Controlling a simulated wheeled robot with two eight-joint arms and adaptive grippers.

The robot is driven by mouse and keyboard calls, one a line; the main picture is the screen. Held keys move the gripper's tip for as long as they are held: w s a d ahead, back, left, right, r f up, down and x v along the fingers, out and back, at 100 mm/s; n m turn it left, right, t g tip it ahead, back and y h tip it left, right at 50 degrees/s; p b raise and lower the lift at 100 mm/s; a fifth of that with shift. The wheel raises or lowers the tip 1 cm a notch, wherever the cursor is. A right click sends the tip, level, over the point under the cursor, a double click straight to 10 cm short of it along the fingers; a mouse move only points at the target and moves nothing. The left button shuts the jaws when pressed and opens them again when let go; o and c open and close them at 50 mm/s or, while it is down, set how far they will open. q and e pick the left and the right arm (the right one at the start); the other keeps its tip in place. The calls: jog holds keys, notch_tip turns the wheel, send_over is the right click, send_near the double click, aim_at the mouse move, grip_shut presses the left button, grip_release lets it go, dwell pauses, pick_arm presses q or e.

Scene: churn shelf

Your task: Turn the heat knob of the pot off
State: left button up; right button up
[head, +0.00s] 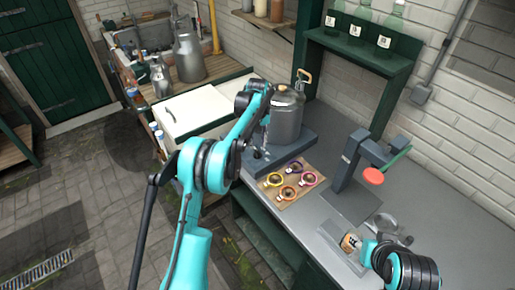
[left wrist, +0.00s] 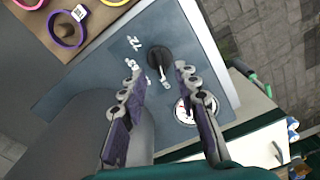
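The grey metal pot (head: 285,118) stands on a blue-grey heater base (head: 299,146) on the bench. In the left wrist view the base's panel (left wrist: 200,45) carries a black knob (left wrist: 160,57) with a pale pointer and white markings beside it. My left gripper (left wrist: 158,74) is open and empty. Its two fingers point at the knob, which shows just beyond and between the fingertips; I cannot tell whether they touch it. In the head view my left arm partly hides the front of the base. My right arm is at the lower right; its fingers are not clear.
A round white gauge (left wrist: 187,110) sits beside the knob, near one finger. A wooden board (head: 301,196) with several coloured rings lies beside the base.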

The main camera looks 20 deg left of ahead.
aim_at(257, 151)
pick_arm(q)
notch_tip(257, 151, up, 8)
dwell(0.5)
jog(key=s+d+r+m+t+b, duration=0.1)
jog(key=s+r+m+t+b, duration=0.15)
jog(key=s, duration=0.75)
jog(key=s+d+r+m+t+b, duration=0.1)
jog(key=s+r, duration=0.3)
jog(key=s, duration=0.5)
jog(key=s+f+m+t+b, duration=0.1)
jog(key=s+f+t, duration=0.1)
jog(key=s+f, duration=0.3)
jog(key=s+f+m+t+b, duration=0.1)
jog(key=s+f, duration=0.5)
jog(key=s, duration=0.7)
jog(key=shift+s+d+f+m+t+b, duration=0.35)
jog(key=shift+d+b, duration=0.1)
jog(key=shift+b, duration=0.2)
